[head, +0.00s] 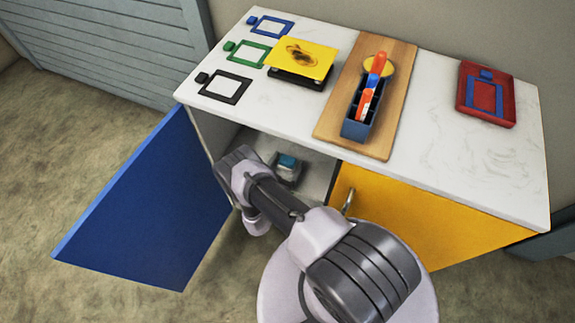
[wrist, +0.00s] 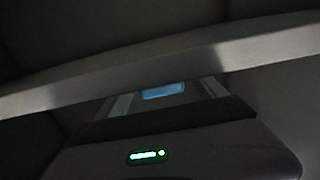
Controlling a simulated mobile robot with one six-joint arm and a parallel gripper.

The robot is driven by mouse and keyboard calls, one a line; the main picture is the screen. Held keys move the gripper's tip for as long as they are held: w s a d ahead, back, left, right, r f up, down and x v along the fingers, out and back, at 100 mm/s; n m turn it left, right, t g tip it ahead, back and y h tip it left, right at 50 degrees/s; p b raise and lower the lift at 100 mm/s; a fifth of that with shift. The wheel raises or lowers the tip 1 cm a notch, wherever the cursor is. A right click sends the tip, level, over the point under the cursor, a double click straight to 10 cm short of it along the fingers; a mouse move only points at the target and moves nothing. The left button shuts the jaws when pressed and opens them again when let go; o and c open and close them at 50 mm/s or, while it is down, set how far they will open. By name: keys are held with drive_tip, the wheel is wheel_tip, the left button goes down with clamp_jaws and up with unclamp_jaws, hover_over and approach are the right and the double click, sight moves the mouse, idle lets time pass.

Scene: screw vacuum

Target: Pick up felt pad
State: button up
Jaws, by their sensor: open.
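A small light-blue pad, which looks like the felt pad (head: 287,162), lies in a dark tray (head: 290,182) inside the open cabinet under the counter. It also shows as a dim blue patch in the wrist view (wrist: 163,91). My gripper (head: 238,163) is at the cabinet opening, left of the tray in the head view. Its fingertips are hard to make out there. In the dark wrist view the blue patch appears ahead of my gripper's lit body, between two pale strips. My gripper is open and holds nothing that I can see.
The blue door (head: 140,205) stands open on the left; the yellow door (head: 420,222) is shut. A pale bar (wrist: 130,80) crosses the wrist view. On the counter are a yellow pad (head: 302,57), a wooden board (head: 388,110) with a tool holder, and a red tray (head: 506,96).

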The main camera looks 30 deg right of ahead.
drive_tip(key=shift+w+d, duration=0.3)
drive_tip(key=shift+r, duration=0.1)
drive_tip(key=c, duration=1.5)
